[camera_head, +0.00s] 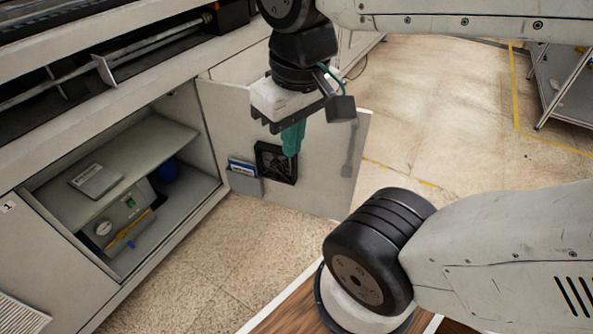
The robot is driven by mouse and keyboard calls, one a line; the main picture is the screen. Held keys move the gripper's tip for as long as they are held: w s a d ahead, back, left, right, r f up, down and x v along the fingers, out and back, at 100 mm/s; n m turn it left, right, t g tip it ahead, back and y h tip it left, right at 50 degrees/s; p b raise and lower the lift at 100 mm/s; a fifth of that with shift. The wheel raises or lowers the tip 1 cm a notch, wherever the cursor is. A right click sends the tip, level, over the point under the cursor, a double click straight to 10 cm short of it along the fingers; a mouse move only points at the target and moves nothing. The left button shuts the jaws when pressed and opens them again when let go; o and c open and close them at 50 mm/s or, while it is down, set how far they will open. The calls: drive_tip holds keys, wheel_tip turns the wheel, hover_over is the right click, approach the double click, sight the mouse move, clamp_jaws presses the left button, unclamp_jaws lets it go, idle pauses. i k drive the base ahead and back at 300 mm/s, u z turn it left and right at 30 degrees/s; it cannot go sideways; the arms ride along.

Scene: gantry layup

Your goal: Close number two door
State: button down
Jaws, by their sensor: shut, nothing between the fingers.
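One cabinet door (325,160) stands wide open, hinged at the right side of the cabinet opening. Its inner face is towards me and carries a black square vent (268,165) and a pocket with blue and white papers (243,174). No number shows on this face. My gripper (291,140), with teal fingers, points down in front of the inner face and partly covers it. The fingers are shut and empty. I cannot tell if they touch the door. The cabinet opening (212,150) is uncovered.
A shut panel marked 1 (40,250) is at left. A metal rack (560,85) stands at far right. Floor beyond the door is clear.

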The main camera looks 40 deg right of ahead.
sight(317, 184)
drive_tip(key=k, duration=0.15)
drive_tip(key=z, duration=2.1)
drive_tip(key=i, duration=4.05)
drive_tip(key=u, duration=3.9)
drive_tip(key=k, duration=0.15)
drive_tip(key=u, duration=0.2)
